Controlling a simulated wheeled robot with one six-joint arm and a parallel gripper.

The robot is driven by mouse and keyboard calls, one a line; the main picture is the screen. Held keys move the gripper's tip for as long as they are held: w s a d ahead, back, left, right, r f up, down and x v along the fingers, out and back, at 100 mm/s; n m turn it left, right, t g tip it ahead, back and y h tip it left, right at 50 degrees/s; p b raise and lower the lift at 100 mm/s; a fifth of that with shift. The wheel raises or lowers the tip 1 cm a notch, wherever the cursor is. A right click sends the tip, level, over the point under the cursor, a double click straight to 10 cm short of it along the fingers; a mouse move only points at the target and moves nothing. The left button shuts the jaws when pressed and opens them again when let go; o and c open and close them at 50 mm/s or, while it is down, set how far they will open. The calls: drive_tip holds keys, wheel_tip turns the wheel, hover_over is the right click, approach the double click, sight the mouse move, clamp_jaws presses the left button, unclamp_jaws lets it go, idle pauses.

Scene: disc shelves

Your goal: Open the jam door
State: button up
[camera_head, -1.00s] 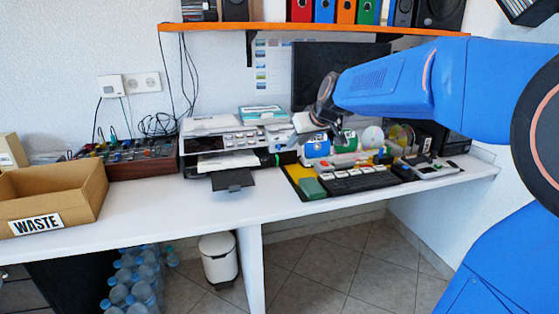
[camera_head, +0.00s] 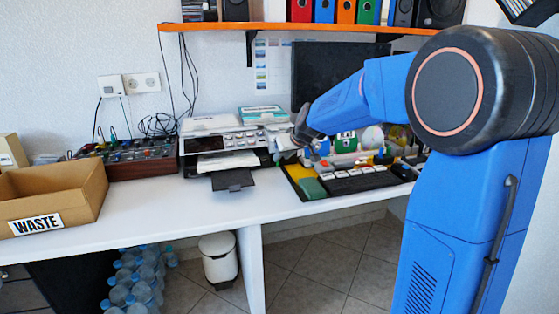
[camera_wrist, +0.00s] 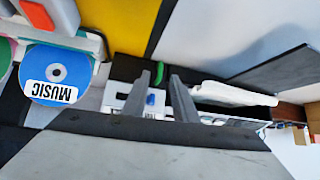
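The printer (camera_head: 222,142) stands on the white desk, left of my arm in the head view. A black part with a small green tab (camera_wrist: 158,73) shows ahead of my fingers in the wrist view; I cannot tell for sure that it is the jam door. My gripper (camera_wrist: 158,78) is open and empty, its two grey fingers apart with the green tab seen between their tips. In the head view it is beside the printer's right end, its fingers hard to make out. Whether the fingers touch anything is unclear.
A blue disc labelled MUSIC (camera_wrist: 54,73) stands near my gripper. A keyboard (camera_head: 350,182) lies right of the printer. Paper trays (camera_head: 232,180) stick out in front of it. A monitor (camera_head: 335,75) and the orange shelf (camera_head: 300,29) are behind and above.

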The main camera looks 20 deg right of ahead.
drive_tip(key=shift+x, duration=1.95)
clamp_jaws()
